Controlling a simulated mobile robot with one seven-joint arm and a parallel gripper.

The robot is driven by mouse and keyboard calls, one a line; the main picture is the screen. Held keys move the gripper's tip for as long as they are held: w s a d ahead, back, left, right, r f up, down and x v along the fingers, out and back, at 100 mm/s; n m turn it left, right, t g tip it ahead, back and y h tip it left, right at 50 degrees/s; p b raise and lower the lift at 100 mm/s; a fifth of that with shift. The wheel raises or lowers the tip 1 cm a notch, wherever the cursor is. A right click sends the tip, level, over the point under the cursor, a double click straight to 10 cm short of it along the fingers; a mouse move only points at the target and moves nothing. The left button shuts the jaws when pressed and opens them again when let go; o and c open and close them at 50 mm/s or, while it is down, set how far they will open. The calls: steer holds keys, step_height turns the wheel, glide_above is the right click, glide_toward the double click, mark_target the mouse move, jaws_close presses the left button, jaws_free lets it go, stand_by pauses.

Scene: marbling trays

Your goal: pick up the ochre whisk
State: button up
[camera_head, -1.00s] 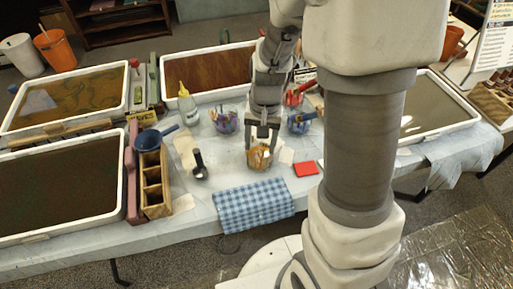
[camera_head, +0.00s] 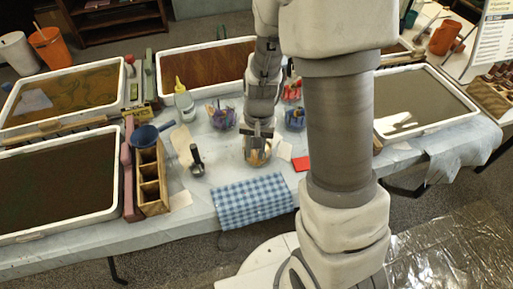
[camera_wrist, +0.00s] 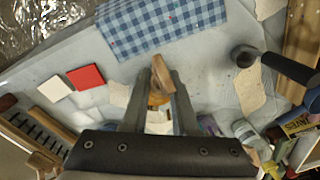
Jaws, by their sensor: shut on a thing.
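The ochre whisk (camera_wrist: 157,98) shows between my fingers in the wrist view, with a tan wooden part (camera_wrist: 165,84) near the fingertips. My gripper (camera_wrist: 160,72) is shut on it. In the head view my gripper (camera_head: 258,134) is at the mouth of a clear glass bowl (camera_head: 257,157) on the blue-covered table. The whisk's lower part is mostly hidden by the fingers and the bowl, and I cannot tell whether it is clear of the bowl.
Glass bowls with purple (camera_head: 222,117), red (camera_head: 291,90) and blue (camera_head: 295,118) things stand close behind. A checked cloth (camera_head: 252,201) lies in front. A red card (camera_head: 301,164) is at right, a dark-handled tool (camera_head: 196,160) at left. Marbling trays (camera_head: 118,209) flank the area.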

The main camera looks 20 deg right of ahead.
jaws_close()
step_height(320, 180, up, 10)
steer(key=shift+r+p, duration=0.1)
steer(key=shift+p, duration=1.05)
stand_by(0.5)
